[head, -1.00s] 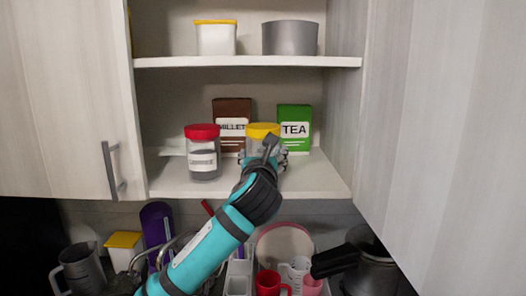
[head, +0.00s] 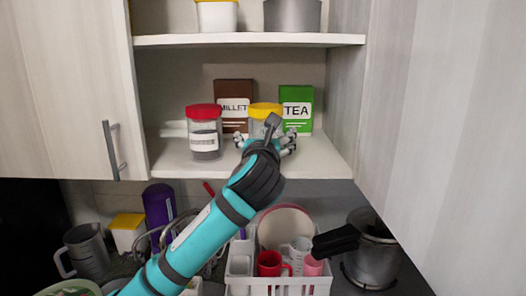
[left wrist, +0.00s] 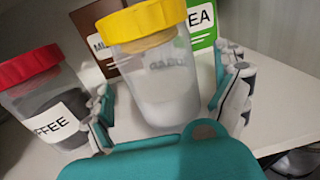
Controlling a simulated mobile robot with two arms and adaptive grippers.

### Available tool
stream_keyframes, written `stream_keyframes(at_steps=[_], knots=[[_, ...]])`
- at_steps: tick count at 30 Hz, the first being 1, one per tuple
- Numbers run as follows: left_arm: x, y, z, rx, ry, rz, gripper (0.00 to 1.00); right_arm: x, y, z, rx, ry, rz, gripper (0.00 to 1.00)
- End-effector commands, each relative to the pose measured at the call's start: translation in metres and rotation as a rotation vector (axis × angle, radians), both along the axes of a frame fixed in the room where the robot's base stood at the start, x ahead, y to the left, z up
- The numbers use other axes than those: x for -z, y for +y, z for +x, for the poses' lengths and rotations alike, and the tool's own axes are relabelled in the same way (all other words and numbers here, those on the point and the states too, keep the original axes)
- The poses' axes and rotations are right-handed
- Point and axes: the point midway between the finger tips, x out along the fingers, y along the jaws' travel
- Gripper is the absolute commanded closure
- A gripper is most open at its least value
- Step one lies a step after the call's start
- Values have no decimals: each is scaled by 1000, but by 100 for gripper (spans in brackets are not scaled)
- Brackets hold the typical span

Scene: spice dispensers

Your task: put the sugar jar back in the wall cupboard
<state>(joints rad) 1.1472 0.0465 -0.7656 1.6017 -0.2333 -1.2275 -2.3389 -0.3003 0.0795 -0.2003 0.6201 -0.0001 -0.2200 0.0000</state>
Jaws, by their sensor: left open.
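The sugar jar (head: 265,125) is clear with a yellow lid and white contents. It stands upright on the lower shelf (head: 200,170) of the open wall cupboard, in front of the tea box. In the left wrist view the jar (left wrist: 160,85) fills the middle, and faint lettering shows through it. My left gripper (head: 266,143) is open, with one finger on each side of the jar. In the left wrist view there is a visible gap between the jar and the right finger of the gripper (left wrist: 170,88). My right gripper is not in view.
A red-lidded coffee jar (head: 204,132) stands close to the left. A brown millet box (head: 233,90) and green tea box (head: 296,100) stand behind. Cupboard doors (head: 60,90) flank the opening. Below are a white rack (head: 290,285), mugs and a metal pot (head: 372,255).

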Motion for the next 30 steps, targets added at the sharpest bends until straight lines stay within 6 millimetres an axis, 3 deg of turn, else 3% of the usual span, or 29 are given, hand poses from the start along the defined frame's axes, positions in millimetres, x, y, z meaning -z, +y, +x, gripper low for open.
stream_keyframes(at_steps=[6, 13, 18, 27, 30], knots=[[4, 3, -49, 3, -5, 0, 1, 23, 0, 0, 0, 0, 0, 0], [2, 4, -87, 1, -3, 2, 1, 35, 0, 0, 0, 0, 0, 0], [2, 6, -99, 0, -1, 2, 1, 37, 0, 0, 0, 0, 0, 0], [1, 6, -100, -1, 1, 1, 1, 36, 0, 0, 0, 0, 0, 0], [12, 8, -98, 1, 24, -38, 1, 37, 0, 0, 0, 0, 0, 0]])
